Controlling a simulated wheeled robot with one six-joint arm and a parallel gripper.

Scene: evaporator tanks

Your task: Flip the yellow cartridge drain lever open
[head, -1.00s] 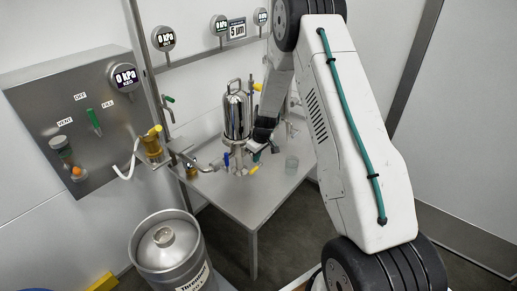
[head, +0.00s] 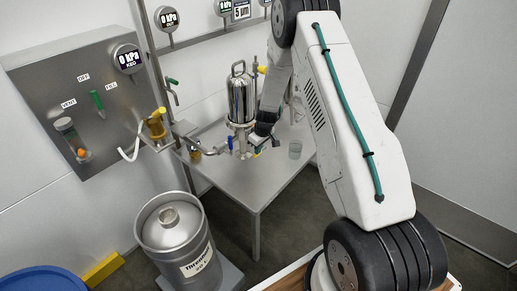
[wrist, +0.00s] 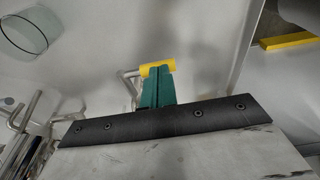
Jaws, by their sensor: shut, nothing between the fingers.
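The yellow drain lever (head: 257,154) shows as a small spot low beside the steel cartridge housing (head: 239,98) on the table, mostly hidden by my gripper (head: 259,144). In the wrist view the yellow lever (wrist: 157,68) is a short bar on a thin metal stem, just beyond the fingertips. My gripper's green fingers (wrist: 157,80) are shut together, with nothing between them. The tips overlap the lever's lower edge in the picture; I cannot tell whether they touch it.
A glass beaker (head: 295,149) stands on the table (head: 255,190) right of the housing. Metal pipes (wrist: 20,125) lie at the wrist view's left edge. A steel keg (head: 180,240) stands in front of the table. A control panel (head: 70,95) is at left.

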